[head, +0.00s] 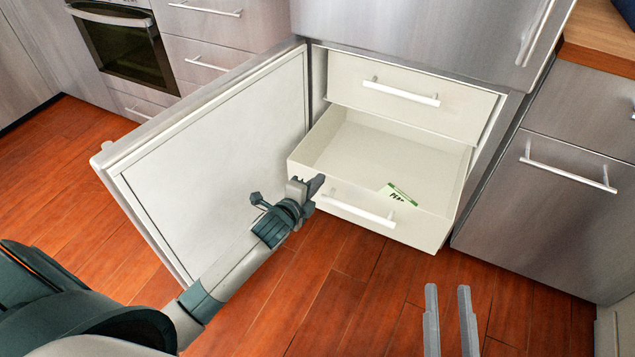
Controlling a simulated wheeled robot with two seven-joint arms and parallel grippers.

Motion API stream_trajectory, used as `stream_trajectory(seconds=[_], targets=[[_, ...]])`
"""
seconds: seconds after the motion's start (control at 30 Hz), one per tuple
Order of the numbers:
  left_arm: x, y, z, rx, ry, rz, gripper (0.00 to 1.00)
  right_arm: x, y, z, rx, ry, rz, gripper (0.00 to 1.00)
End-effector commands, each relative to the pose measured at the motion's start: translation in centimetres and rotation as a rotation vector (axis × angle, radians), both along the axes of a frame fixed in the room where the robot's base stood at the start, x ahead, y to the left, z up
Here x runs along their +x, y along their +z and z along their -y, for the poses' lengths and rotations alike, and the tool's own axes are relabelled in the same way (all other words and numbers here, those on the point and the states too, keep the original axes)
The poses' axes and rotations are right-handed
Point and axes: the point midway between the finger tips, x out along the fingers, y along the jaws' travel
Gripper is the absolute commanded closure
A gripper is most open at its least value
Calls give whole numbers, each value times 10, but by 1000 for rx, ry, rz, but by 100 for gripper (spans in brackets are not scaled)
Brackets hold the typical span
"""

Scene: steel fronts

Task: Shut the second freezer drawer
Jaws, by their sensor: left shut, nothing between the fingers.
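The second freezer drawer (430,226) is cream-coloured and pulled out below the first drawer (420,104). Its silver bar handle (357,211) runs along the front face. A small green and white packet (401,195) shows inside near the front wall. My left gripper (317,186) is shut and empty, at the left end of the drawer front. I cannot tell whether it touches the front. My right gripper (449,300) is at the bottom of the view, its two fingers apart with nothing between them, away from the drawer.
The freezer door (220,150) stands wide open to the left of the drawers, close beside my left arm. A steel cabinet (560,200) with a bar handle stands to the right. An oven (125,45) is at the back left. The wooden floor before the drawer is clear.

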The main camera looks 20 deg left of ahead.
Motion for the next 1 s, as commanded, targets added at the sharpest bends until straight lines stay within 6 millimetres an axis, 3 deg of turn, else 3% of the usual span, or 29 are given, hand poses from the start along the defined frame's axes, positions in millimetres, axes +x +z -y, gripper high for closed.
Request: stream_trajectory(seconds=[0.67, 1.0], targets=[[6, 0, 0, 0, 0, 0, 100, -1, 3, 0, 5, 1, 10, 66], [35, 1, 1, 0, 1, 0, 100, 2, -3, 0, -8, 2, -22, 66]])
